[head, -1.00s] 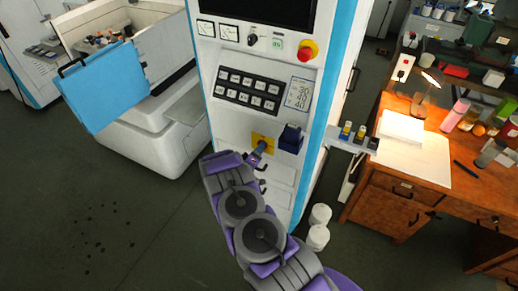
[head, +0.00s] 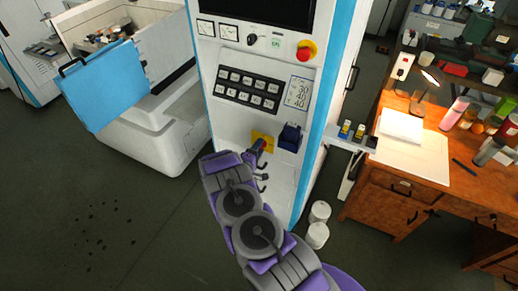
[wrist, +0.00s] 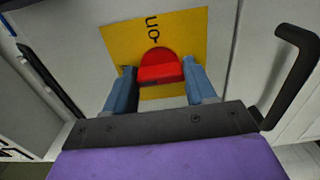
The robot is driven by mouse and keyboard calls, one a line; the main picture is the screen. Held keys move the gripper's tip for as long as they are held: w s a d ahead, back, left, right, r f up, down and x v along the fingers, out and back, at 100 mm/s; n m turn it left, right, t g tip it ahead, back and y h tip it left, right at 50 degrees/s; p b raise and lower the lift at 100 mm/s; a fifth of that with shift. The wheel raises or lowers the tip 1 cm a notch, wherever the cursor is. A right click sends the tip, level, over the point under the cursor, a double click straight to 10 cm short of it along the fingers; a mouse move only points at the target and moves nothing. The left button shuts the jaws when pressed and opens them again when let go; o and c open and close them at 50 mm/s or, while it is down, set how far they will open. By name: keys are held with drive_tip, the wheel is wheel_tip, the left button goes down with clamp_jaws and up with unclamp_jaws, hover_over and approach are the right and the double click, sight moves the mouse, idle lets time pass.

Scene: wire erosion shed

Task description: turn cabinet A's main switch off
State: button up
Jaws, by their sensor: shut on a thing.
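The main switch is a red knob (wrist: 160,68) on a yellow plate (wrist: 190,28) on the cabinet front in the wrist view. Black marks show on the plate above the knob. My gripper (wrist: 160,82) has one blue finger on each side of the knob and is shut on it. In the head view the yellow plate (head: 262,137) sits low on the white and blue cabinet (head: 220,122), and my gripper (head: 260,146) reaches it from below. My arm hides part of the area there.
A dark blue box (head: 290,137) sits on the cabinet front just right of the plate. A black handle (wrist: 292,75) stands out right of my gripper. A wooden desk (head: 395,205) stands at the right, with white tubs (head: 318,224) on the floor between.

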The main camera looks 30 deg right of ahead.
drive_tip(key=shift+w+a+f, duration=0.1)
drive_tip(key=shift+a, duration=0.05)
drive_tip(key=o, duration=0.8)
drive_tip(key=shift+w+f, duration=0.1)
drive_tip(key=shift+o, duration=1.2)
drive_tip(key=v, duration=1.7)
drive_tip(key=shift+s+a, duration=0.2)
drive_tip(key=shift+s, duration=0.05)
